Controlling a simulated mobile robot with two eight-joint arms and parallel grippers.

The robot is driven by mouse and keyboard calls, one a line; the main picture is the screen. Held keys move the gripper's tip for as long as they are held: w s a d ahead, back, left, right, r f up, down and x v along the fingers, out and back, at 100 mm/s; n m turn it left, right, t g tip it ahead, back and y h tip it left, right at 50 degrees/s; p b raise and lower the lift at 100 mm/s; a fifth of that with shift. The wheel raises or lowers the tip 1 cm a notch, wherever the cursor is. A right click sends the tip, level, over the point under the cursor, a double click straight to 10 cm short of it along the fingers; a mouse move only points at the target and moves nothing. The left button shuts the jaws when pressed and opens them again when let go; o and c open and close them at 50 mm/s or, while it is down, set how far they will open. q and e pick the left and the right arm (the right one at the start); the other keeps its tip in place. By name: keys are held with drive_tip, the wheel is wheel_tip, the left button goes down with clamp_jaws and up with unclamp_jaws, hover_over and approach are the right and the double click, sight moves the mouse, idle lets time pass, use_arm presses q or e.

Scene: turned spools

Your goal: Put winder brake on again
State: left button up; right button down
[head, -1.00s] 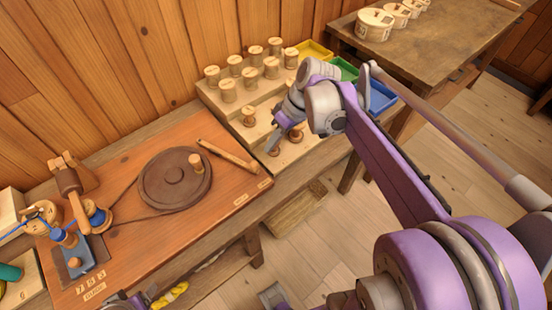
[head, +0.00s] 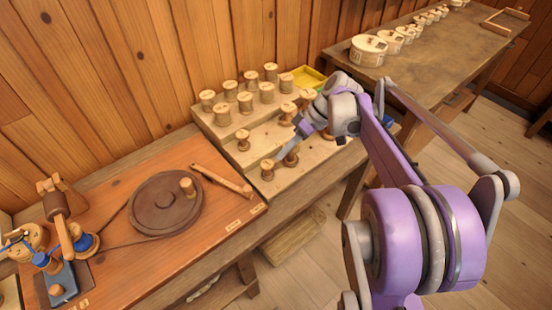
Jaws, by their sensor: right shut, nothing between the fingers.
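The winder stands at the left of an orange-brown board (head: 150,262). It has a blue base (head: 62,283), a wooden arm (head: 65,238) and a spool with blue thread (head: 85,242). A cord runs from it to a large dark wheel (head: 152,207) with a wooden knob (head: 187,186). A wooden bar (head: 222,181) lies at the wheel's right; I cannot tell for sure which part is the brake. My right gripper (head: 287,146) is shut and empty, low over the stepped spool rack, close to spools. My left gripper is out of view.
The stepped rack (head: 222,146) holds several wooden spools (head: 245,103). A yellow tray (head: 307,78) sits behind my right arm. Open floor lies between the benches.

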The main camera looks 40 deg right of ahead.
drive_tip(key=x, duration=0.7)
drive_tip(key=shift+a+f+b, duration=0.15)
drive_tip(key=shift+f+b, duration=0.05)
drive_tip(key=shift+b, duration=0.15)
drive_tip(key=a, duration=0.3)
drive_tip(key=shift+s+a+f, duration=0.1)
drive_tip(key=shift+s+f, duration=0.2)
drive_tip(key=shift+f, duration=0.1)
drive_tip(key=shift+s+a, duration=0.1)
drive_tip(key=shift+a, duration=0.4)
drive_tip(key=s+a+m, duration=0.1)
drive_tip(key=a, duration=0.1)
drive_tip(key=s+a+m+t+p, duration=0.1)
drive_tip(key=a, duration=0.2)
drive_tip(key=s+a+m+h, duration=0.1)
drive_tip(key=a, duration=0.2)
drive_tip(key=shift+s+t+p, duration=0.2)
drive_tip(key=shift+t+p, duration=0.2)
drive_tip(key=shift+s+a, duration=0.1)
drive_tip(key=shift+a+f, duration=0.1)
drive_tip(key=shift+a, duration=0.05)
